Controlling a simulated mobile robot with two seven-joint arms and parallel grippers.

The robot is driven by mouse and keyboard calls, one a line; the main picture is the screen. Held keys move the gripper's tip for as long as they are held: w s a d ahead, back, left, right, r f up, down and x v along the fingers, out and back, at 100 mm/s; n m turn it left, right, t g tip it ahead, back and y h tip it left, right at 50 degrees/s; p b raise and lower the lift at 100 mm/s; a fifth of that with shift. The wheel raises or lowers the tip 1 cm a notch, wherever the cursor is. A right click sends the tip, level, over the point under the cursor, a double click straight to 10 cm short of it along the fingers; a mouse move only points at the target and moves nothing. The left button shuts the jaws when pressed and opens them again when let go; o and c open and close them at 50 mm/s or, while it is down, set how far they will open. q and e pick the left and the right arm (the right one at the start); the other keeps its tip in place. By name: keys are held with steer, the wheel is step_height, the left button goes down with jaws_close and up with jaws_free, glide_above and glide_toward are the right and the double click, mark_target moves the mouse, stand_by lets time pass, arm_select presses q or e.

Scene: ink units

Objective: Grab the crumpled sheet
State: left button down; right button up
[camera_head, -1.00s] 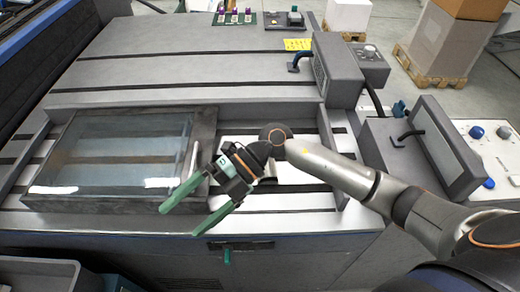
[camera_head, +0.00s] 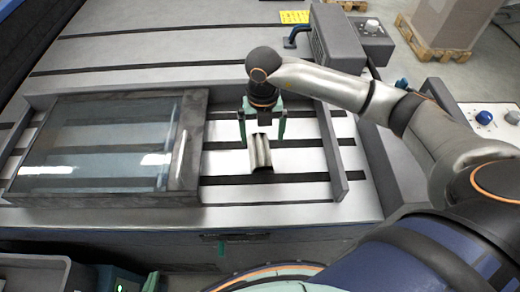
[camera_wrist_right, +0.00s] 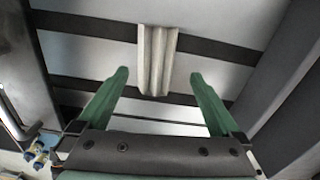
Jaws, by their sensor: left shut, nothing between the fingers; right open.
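The crumpled sheet (camera_head: 260,155) is a small, pale, ridged piece lying on the slotted metal bed, right of the glass-topped frame. In the right wrist view the sheet (camera_wrist_right: 157,60) runs lengthwise between and beyond the fingertips. My right gripper (camera_head: 262,141) is open and points down, with one green finger on each side of the sheet's far end and nothing held. Its fingers (camera_wrist_right: 159,76) look apart from the sheet; their height above the bed is hard to judge. My left gripper (camera_head: 150,283) is shut and empty at the bottom left edge, mostly cut off.
The glass-topped frame (camera_head: 189,150) lies left of the sheet. A raised rail (camera_head: 331,150) bounds the bed on the right, and another runs behind. A grey bin (camera_head: 30,268) is at the bottom left. The bed in front of the sheet is clear.

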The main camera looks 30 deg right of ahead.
mark_target(260, 146)
steer(key=f, duration=0.5)
steer(key=shift+w+a+f+p, duration=0.2)
steer(key=shift+w+f+p, duration=0.1)
steer(key=shift+w+f, duration=0.05)
steer(key=shift+c, duration=0.2)
steer(key=c, duration=1.3)
steer(key=shift+r, duration=0.15)
